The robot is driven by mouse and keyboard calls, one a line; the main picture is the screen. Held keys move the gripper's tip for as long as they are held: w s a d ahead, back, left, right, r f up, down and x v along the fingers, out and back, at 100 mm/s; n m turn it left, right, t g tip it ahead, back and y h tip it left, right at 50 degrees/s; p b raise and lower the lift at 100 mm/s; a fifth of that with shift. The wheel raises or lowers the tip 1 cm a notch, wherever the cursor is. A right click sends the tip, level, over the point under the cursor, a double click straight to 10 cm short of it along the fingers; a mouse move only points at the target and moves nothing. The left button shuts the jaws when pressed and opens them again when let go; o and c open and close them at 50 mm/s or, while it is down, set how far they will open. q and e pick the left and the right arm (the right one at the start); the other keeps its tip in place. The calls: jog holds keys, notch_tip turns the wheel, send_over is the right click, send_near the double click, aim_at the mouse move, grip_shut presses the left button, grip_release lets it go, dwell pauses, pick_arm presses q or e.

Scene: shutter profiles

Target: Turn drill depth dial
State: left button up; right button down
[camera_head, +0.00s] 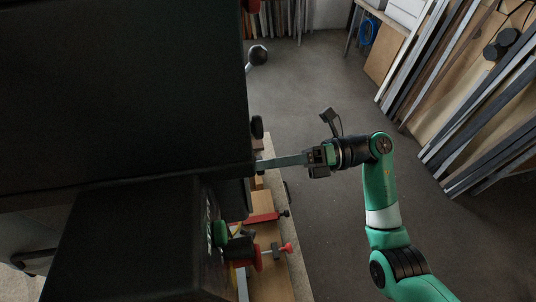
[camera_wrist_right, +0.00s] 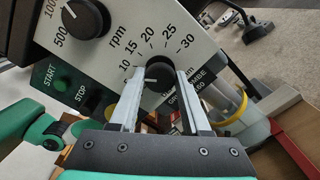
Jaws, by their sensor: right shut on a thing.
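A small round black dial (camera_wrist_right: 158,75) with a white pointer line sits on the grey panel (camera_wrist_right: 205,42) in the right wrist view. Printed numbers from 10 to 30 run in an arc around it, and the line points left, below the 10. My right gripper (camera_wrist_right: 158,82) is shut on this dial, one long metal finger on each side. In the head view my right gripper (camera_head: 262,164) reaches in from the right to the edge of the dark machine (camera_head: 120,90); the dial is hidden there.
A larger rpm knob (camera_wrist_right: 84,19) is at the panel's upper left. A green START button (camera_wrist_right: 62,80) and a STOP button (camera_wrist_right: 95,102) are at lower left. A red clamp (camera_head: 258,219) lies on the bench below my right gripper.

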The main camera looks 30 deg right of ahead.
jog(key=shift+m, duration=0.5)
jog(key=shift+c, duration=1.9)
grip_release()
jog(key=b+v, duration=0.2)
jog(key=v, duration=0.9)
jog(key=shift+d, duration=0.3)
jog(key=shift+s+r, duration=0.1)
